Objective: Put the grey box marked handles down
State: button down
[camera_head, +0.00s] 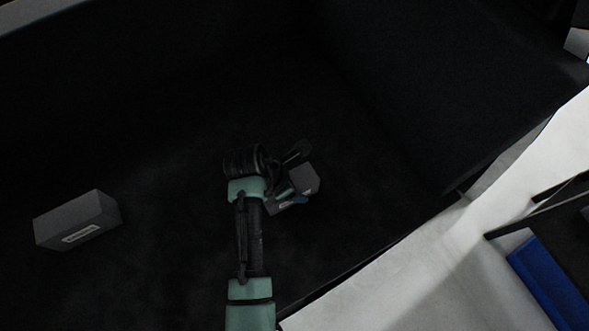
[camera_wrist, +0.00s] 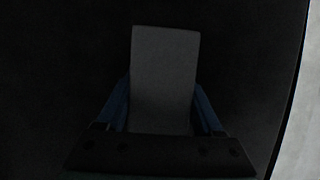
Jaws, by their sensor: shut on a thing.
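A grey box (camera_head: 306,178) is between the fingers of my gripper (camera_head: 297,188), over the dark surface right of the picture's middle. In the wrist view the grey box (camera_wrist: 164,75) fills the gap between the blue fingers of my gripper (camera_wrist: 162,105), which are shut on it. My arm partly hides the box in the head view, and I cannot read a marking on it. I cannot tell whether its underside touches the surface.
Another grey box (camera_head: 78,220) with a small pale label, too small to read, sits on the dark surface (camera_head: 165,270) at the left. Dark walls rise behind and at the right. A pale floor and a blue object (camera_head: 548,282) lie beyond the edge, lower right. The surface between the boxes looks clear.

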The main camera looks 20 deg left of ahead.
grip_release()
jog(key=shift+f, duration=0.15)
jog(key=p+v, duration=0.2)
jog(key=v, duration=1)
jog(key=shift+s+p, duration=0.1)
jog(key=shift+p, duration=0.3)
